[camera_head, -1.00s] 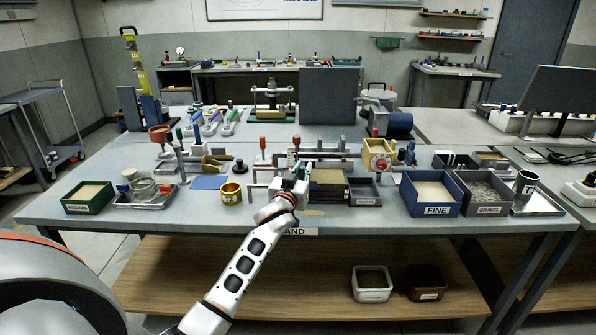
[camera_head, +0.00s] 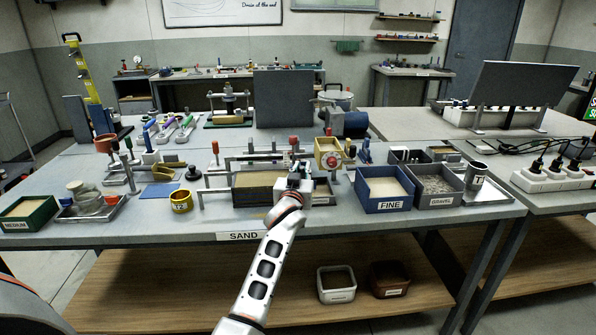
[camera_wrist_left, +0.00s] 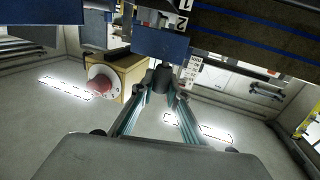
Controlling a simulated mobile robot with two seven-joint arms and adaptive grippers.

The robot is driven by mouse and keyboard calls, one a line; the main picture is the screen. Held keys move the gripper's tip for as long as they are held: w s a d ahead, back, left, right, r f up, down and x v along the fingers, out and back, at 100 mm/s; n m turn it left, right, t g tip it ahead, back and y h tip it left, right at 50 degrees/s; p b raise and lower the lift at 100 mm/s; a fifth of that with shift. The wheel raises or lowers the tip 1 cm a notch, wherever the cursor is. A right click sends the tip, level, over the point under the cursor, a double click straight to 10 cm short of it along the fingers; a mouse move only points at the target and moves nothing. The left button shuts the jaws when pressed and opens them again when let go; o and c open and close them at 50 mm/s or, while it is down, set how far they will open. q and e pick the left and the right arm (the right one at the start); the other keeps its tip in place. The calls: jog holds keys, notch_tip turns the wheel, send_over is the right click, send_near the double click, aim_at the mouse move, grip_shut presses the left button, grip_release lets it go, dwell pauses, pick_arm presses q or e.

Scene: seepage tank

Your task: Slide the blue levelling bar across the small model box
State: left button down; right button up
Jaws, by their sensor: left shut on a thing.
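The small model box (camera_head: 262,203) stands near the table's front edge, open on top with a brown sandy fill. My left gripper (camera_head: 299,178) is over its right end in the head view. In the left wrist view the fingertips (camera_wrist_left: 164,88) are shut on a dark round grip below a blue block, which looks like the levelling bar (camera_wrist_left: 160,43). In the head view the bar is hidden by the gripper and arm. A dark wall with blue lines (camera_wrist_left: 262,38) lies beside it in the wrist view. My right gripper is not in view.
A small grey tray (camera_head: 322,190) sits just right of the gripper. A yellow box with a red knob (camera_head: 329,152) stands behind it, and the blue FINE bin (camera_head: 384,204) is further right. A metal rail frame (camera_head: 248,157) runs behind the model box.

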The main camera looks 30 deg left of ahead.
pick_arm(q)
jog(key=shift+d+r, duration=0.1)
jog(key=shift+d, duration=0.15)
jog(key=c, duration=2.2)
grip_release()
jog(key=shift+o, duration=1.2)
jog(key=shift+w+d, duration=0.1)
jog(key=shift+w, duration=0.05)
jog(key=v, duration=1.2)
